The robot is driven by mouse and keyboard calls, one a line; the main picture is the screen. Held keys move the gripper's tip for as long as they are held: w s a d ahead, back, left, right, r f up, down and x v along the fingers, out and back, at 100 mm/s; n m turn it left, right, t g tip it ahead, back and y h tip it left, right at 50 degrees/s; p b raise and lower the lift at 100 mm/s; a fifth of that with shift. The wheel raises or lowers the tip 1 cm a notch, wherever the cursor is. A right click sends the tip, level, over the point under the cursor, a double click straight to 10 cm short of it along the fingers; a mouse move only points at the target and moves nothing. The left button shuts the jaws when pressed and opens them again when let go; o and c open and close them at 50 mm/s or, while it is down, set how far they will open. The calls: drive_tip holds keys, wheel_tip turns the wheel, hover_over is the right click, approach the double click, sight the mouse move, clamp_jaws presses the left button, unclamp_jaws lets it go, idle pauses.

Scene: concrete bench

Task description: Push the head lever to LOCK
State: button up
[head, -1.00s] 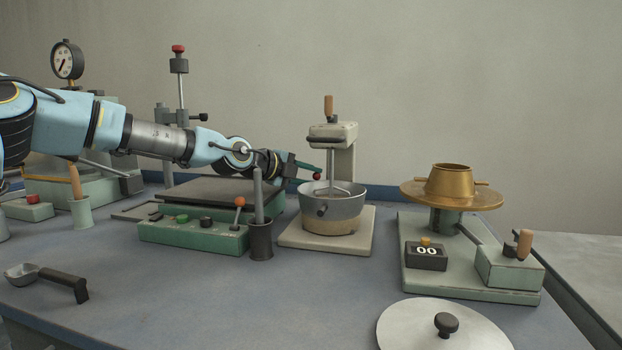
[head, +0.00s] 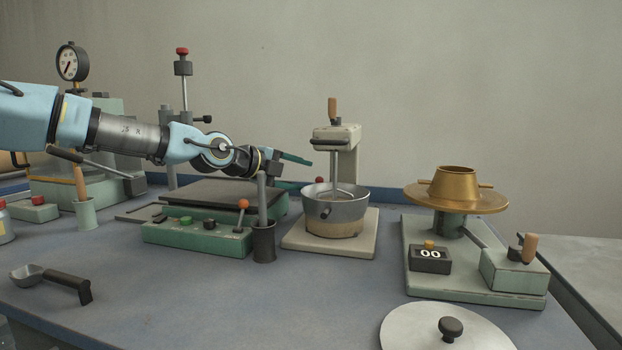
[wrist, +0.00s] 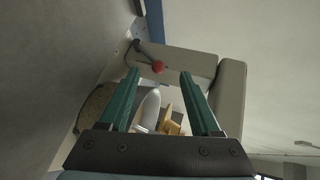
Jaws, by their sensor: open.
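The mixer stand has a cream head (head: 337,136) with an upright wooden handle (head: 332,110). A lever with a red ball knob (head: 320,181) shows at its left side, above the bowl (head: 336,208). In the wrist view the red knob (wrist: 158,66) sits at the end of a short dark lever arm, beside the cream body. My gripper (head: 307,162) is open and empty, just left of the mixer. In the wrist view my gripper's green fingers (wrist: 160,75) straddle the line to the knob; contact cannot be told. No LOCK marking is readable.
A green control box (head: 198,237) and a dark cup (head: 263,242) stand in front of my arm. A brass pan device (head: 455,201) is at right, with a round lid (head: 420,325) in front. The front middle bench is clear.

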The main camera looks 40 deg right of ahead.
drive_tip(key=v, duration=0.5)
drive_tip(key=shift+a+r, duration=0.15)
drive_tip(key=shift+a, duration=0.15)
